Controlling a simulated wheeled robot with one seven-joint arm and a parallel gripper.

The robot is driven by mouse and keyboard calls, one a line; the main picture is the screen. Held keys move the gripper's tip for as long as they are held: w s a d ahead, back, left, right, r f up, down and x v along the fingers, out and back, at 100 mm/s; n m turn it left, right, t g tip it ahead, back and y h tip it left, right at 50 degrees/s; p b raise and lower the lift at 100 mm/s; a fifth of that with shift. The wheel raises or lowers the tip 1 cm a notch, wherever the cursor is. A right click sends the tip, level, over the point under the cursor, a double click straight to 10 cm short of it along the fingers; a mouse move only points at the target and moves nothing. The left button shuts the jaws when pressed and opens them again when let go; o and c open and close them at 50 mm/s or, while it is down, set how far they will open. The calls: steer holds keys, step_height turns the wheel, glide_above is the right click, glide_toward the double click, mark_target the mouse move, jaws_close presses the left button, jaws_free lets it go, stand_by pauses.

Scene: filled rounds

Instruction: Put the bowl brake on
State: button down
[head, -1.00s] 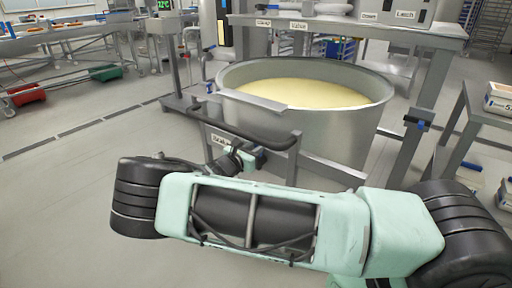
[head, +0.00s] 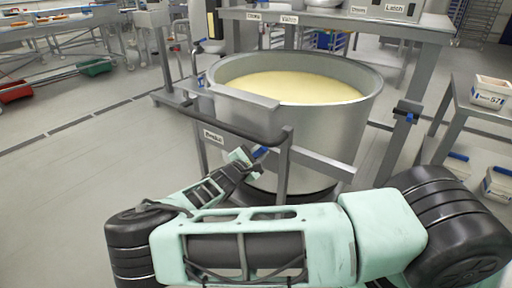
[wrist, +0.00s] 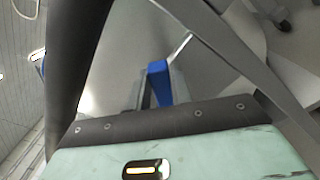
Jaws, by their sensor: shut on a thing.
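The large steel bowl (head: 330,125), full of pale yellow dough or batter, stands in a grey frame. A label reading "Brake" (head: 213,137) is on the frame's left part, below a dark curved push bar (head: 235,128). A small blue-ended lever (head: 260,152) is beside the frame's front post. My gripper (head: 252,156) is at this lever and shut on its blue handle. In the wrist view the blue handle (wrist: 158,82) stands between the fingers, and a thin metal rod runs up and right from it. The lever's pivot is hidden.
The frame post (head: 284,165) stands close to the right of my gripper. A labelled steel table (head: 350,22) is behind the bowl. A side table (head: 485,108) with a white tub (head: 490,92) is at the right.

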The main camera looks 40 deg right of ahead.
mark_target(271, 160)
steer(key=f+m, duration=0.1)
steer(key=s+m, duration=0.1)
steer(key=m, duration=0.1)
steer(key=f+m+b, duration=0.1)
steer(key=shift+s+d+f, duration=0.25)
steer(key=shift+f, duration=0.1)
steer(key=m, duration=0.1)
steer(key=f+m+b, duration=0.1)
steer(key=m, duration=0.1)
steer(key=shift+s+d+f+m+b, duration=0.1)
steer(key=shift+s+f+m+b, duration=0.2)
steer(key=shift+f+b, duration=0.1)
steer(key=shift+f+m+b, duration=0.4)
steer(key=shift+f+m, duration=0.05)
steer(key=shift+m, duration=0.35)
steer(key=c, duration=1.2)
jaws_free()
steer(key=shift+c, duration=0.2)
steer(key=v, duration=1.7)
steer(key=shift+a, duration=0.2)
